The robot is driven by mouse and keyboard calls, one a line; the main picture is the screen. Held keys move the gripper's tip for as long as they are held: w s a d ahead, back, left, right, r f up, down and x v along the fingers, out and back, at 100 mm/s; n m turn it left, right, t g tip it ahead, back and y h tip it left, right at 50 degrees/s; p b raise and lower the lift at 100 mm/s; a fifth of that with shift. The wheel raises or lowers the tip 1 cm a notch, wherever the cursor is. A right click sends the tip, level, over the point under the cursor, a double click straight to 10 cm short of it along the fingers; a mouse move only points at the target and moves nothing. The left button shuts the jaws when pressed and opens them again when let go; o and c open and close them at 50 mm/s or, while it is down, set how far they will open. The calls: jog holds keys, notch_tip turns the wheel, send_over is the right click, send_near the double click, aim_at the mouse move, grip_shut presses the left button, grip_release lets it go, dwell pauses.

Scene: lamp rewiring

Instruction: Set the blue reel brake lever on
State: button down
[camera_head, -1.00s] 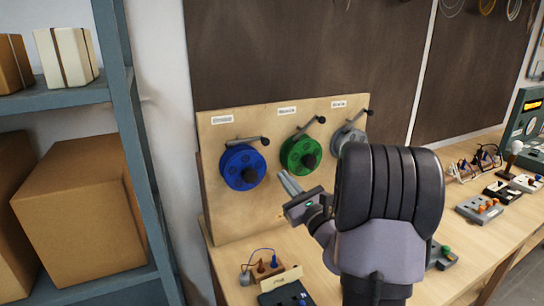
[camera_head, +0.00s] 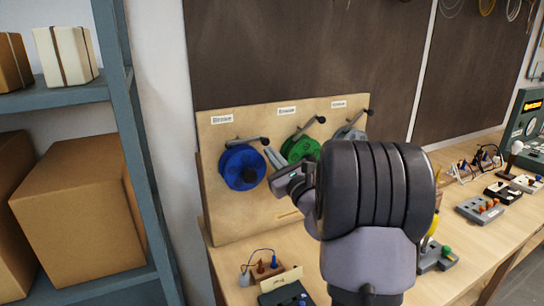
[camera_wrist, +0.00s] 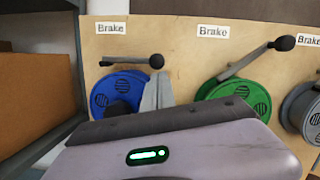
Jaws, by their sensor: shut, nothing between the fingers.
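The blue reel (camera_head: 241,168) is mounted on the upright wooden board, and it also shows in the wrist view (camera_wrist: 113,92). Its brake lever (camera_head: 248,140) sits above it, a grey bar lying nearly level with a black ball knob at its right end; the lever also shows in the wrist view (camera_wrist: 137,62). My gripper (camera_head: 268,152) is shut and empty, with its fingertips just below and right of the knob. In the wrist view its fingers (camera_wrist: 157,92) point up just under the knob and cover the blue reel's right side. I cannot tell whether they touch the knob.
A green reel (camera_head: 301,149) and a grey reel (camera_head: 345,138) hang to the right on the same board (camera_head: 225,222), with levers slanting up to the right. A blue shelf with boxes (camera_head: 78,205) stands at the left. Small wired devices (camera_head: 265,268) sit on the bench below.

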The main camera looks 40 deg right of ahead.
jog(key=shift+d+r+n, duration=0.15)
jog(key=shift+r+n, duration=0.15)
jog(key=shift+n, duration=0.3)
jog(key=shift+s+d+r+n+y+b, duration=0.1)
jog(key=shift+r+n+y+b, duration=0.3)
jog(key=shift+n, duration=0.45)
jog(key=shift+d+r+n+y+b, duration=0.1)
jog(key=shift+r+n+y+b, duration=0.25)
jog(key=shift+n, duration=0.5)
jog(key=s+d+f+n+y+b, duration=0.1)
jog(key=s+n, duration=0.3)
jog(key=s, duration=0.6)
jog(key=shift+s+d+f+b, duration=0.3)
jog(key=shift+d+f+b, duration=0.2)
jog(key=shift+d+b, duration=0.15)
jog(key=shift+a, duration=0.1)
